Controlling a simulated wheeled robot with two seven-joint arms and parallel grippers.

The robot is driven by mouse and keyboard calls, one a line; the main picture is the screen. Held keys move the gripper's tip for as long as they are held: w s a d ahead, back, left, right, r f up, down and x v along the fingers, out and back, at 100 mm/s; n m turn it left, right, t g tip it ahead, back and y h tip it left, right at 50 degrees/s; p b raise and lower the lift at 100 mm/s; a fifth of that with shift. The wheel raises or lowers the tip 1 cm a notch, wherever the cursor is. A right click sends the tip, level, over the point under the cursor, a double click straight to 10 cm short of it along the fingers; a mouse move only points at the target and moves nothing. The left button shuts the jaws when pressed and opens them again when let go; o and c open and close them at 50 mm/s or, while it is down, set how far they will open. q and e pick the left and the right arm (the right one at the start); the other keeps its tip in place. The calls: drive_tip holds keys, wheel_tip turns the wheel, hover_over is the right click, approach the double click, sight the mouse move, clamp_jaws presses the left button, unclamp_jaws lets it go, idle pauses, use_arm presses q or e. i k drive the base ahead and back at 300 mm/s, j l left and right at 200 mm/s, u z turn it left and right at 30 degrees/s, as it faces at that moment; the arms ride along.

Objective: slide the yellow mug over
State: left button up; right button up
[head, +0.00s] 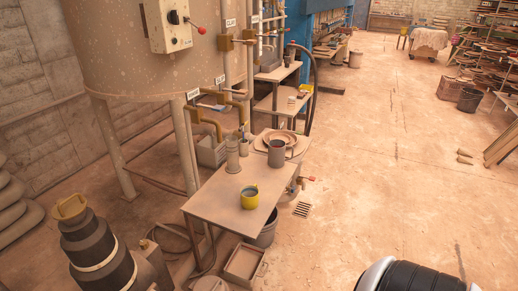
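The yellow mug (250,199) stands upright on a small work table (215,200), near the middle of its top. Its inside looks dark or greyish, and I cannot tell what is in it. A black and white rounded part at the bottom right edge looks like my own arm.
A dark grey cylinder (276,154) and a tall grey cylinder (232,157) stand behind the mug. Round brown dishes (282,137) sit farther back. The table top is bare in front and left. A bucket (264,232) and crate (243,264) are below. Open floor lies right.

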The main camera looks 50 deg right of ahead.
sight(249, 194)
drive_tip(key=z, duration=1.4)
drive_tip(key=l+u, duration=0.15)
drive_tip(key=u, duration=0.65)
drive_tip(key=i+l+u, duration=0.25)
drive_tip(key=l, duration=0.2)
drive_tip(key=i+l+u, duration=0.1)
drive_tip(key=l+u, duration=0.2)
drive_tip(key=l, duration=0.15)
drive_tip(key=l+u, duration=0.25)
drive_tip(key=l, duration=0.2)
drive_tip(key=i+l+u, duration=0.1)
drive_tip(key=l+u, duration=0.2)
drive_tip(key=l, duration=0.25)
